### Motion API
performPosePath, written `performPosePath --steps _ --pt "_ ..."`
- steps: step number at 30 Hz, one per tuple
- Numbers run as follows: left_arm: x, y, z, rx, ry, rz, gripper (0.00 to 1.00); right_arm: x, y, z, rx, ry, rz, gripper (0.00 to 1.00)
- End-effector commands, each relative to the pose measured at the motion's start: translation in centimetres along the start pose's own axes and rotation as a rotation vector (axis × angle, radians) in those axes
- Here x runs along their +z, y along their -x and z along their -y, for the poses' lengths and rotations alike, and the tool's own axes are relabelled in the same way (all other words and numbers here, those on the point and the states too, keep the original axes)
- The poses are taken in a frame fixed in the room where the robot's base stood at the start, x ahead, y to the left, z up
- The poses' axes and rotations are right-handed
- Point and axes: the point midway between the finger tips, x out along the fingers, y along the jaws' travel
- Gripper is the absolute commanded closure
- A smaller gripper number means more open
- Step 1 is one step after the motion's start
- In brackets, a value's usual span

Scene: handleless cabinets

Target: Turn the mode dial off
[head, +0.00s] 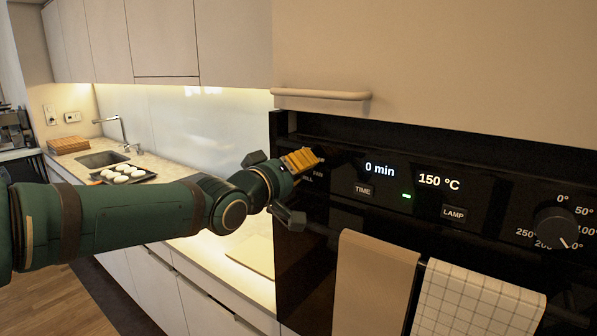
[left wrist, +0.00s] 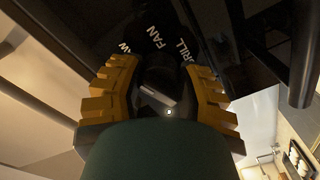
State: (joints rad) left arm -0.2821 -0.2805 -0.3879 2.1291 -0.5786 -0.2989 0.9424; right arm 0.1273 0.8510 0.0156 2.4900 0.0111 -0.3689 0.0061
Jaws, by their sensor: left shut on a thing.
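My left gripper (head: 304,159) reaches the left end of the black oven panel (head: 335,180). In the left wrist view its two yellow-padded fingers (left wrist: 160,78) are closed on both sides of the dark mode dial (left wrist: 158,72). The dial's face shows a pale slanted mark. Around it the words FAN and GRILL can be read, plus a partly hidden label at the left. In the head view the gripper hides the dial, and only parts of its labels show. My right gripper is in neither view.
The panel display (head: 380,170) reads 0 min and 150 °C, with a green light lit below. A temperature dial (head: 557,227) sits at the right. A beige towel (head: 373,285) and a checked towel (head: 475,305) hang below. A counter with a tray of white items (head: 124,174) is at the left.

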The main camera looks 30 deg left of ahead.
Motion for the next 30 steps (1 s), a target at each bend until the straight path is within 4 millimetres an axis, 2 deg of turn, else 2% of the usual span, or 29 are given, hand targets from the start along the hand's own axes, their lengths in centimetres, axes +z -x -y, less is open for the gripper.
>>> performPosePath --steps 16,24,30 --pt "0.3 0.0 0.1 0.005 0.522 0.001 0.99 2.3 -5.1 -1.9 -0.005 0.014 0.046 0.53" --pt "0.2 0.0 0.1 0.003 0.777 0.000 0.99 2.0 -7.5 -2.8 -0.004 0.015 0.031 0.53" --pt "0.0 0.0 -0.1 0.002 0.954 0.000 0.99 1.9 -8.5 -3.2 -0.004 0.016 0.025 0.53"
